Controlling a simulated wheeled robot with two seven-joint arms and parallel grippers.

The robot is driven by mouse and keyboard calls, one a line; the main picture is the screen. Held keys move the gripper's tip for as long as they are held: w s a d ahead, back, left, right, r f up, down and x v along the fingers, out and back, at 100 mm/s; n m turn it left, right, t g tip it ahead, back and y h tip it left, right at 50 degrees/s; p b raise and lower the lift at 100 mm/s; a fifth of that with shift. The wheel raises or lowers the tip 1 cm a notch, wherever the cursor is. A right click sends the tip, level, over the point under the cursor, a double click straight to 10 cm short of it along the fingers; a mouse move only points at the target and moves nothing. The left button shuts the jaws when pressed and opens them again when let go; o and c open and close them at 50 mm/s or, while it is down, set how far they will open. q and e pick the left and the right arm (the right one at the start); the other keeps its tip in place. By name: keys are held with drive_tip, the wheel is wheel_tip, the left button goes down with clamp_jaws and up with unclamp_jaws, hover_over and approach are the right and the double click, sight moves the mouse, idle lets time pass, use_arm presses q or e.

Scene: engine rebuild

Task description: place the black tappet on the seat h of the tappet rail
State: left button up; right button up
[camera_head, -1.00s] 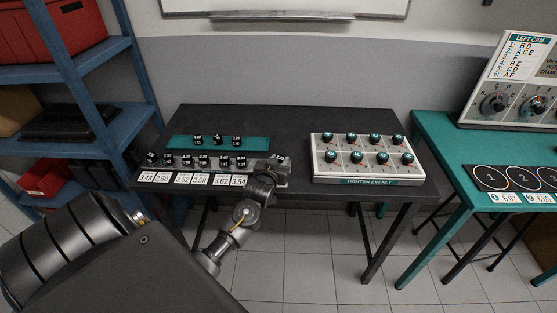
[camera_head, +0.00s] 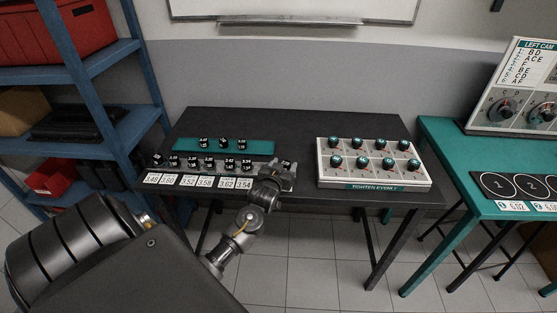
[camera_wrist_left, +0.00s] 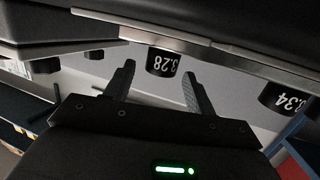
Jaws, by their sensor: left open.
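The tappet rail (camera_head: 262,173) lies along the front of the black table, with a row of black tappets on it. My left gripper (camera_head: 281,168) is at the rail's right end and hides part of it, including any label there. In the left wrist view, a black tappet marked 3.28 (camera_wrist_left: 163,62) is at the rail's edge, between the two spread fingers of my left gripper (camera_wrist_left: 157,80). Gaps show beside the tappet, so the fingers do not grip it. A second tappet marked 3.34 (camera_wrist_left: 283,92) is off to the right. My right gripper is not in view.
A teal strip (camera_head: 263,147) behind the rail carries three black tappets. White number cards (camera_head: 199,181) line the table's front edge. A white box with several teal-topped knobs (camera_head: 324,176) stands to the right. A blue shelf (camera_head: 92,72) is at the left, a teal table (camera_head: 437,137) at the right.

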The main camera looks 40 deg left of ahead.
use_arm(q)
drive_tip(key=b+v, duration=0.1)
drive_tip(key=v, duration=1)
drive_tip(key=shift+s, duration=0.3)
